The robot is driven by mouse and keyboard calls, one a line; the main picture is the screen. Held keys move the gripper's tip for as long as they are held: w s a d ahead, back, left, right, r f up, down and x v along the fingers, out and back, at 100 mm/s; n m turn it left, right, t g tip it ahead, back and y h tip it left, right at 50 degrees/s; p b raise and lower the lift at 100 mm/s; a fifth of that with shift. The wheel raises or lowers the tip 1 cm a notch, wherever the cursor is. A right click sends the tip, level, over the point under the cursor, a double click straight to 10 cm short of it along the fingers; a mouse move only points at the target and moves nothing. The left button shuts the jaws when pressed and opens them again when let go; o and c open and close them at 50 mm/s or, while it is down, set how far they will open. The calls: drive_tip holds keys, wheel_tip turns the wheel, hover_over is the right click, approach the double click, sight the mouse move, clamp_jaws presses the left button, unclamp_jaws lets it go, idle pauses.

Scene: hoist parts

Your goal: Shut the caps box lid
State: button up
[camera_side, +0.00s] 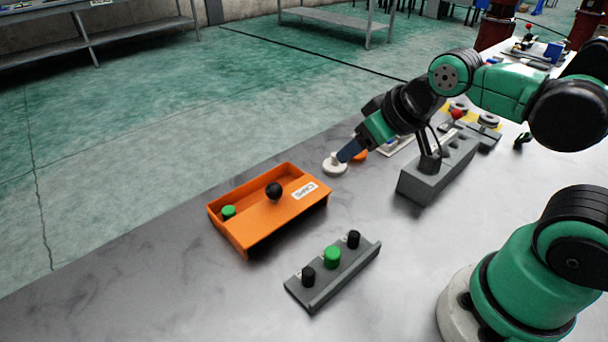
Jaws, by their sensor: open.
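The orange caps box (247,247) sits on the grey table left of the middle, with a white CAPS label (304,190) near its right end. Its orange lid (268,216) carries a black ball knob (274,190). The lid appears to cover only part of the box: a green cap (229,212) shows in the uncovered left end. My gripper (345,156) is open, pointing down and left, to the right of and behind the box, apart from the knob. Its fingertips are close to a white round part (335,164); I cannot tell whether they touch it.
A grey rack (332,278) with two black caps and a green cap stands in front of the box. A grey block (437,172) stands right of my gripper. An orange part (361,154) is partly hidden behind my gripper. The table left of the box is clear.

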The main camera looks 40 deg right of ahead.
drive_tip(key=shift+a+n, duration=0.25)
drive_tip(key=shift+n, duration=0.15)
drive_tip(key=c, duration=0.4)
drive_tip(key=s+a+n+y, duration=0.1)
drive_tip(key=a+n, duration=0.1)
drive_tip(key=n, duration=0.2)
drive_tip(key=s+a+r+n+y, duration=0.1)
drive_tip(key=a+n, duration=0.1)
drive_tip(key=n, duration=0.2)
drive_tip(key=a+n+g, duration=0.1)
drive_tip(key=a+n, duration=0.1)
drive_tip(key=n, duration=0.2)
drive_tip(key=shift+s+r+y, duration=0.2)
drive_tip(key=shift+s+y, duration=0.2)
clamp_jaws()
drive_tip(key=n, duration=0.2)
approach(271, 209)
drive_tip(key=shift+s+a+f, duration=0.4)
drive_tip(key=shift+f, duration=0.25)
drive_tip(key=shift+s+a+f, duration=0.35)
drive_tip(key=shift+s+f, duration=0.05)
drive_tip(key=shift+f, duration=0.25)
drive_tip(key=shift+w+f, duration=0.2)
drive_tip(key=shift+w, duration=0.05)
drive_tip(key=shift+w+d+f, duration=0.15)
drive_tip(key=shift+w, duration=0.7)
drive_tip(key=shift+w+d+f, duration=0.2)
drive_tip(key=shift+w, duration=0.65)
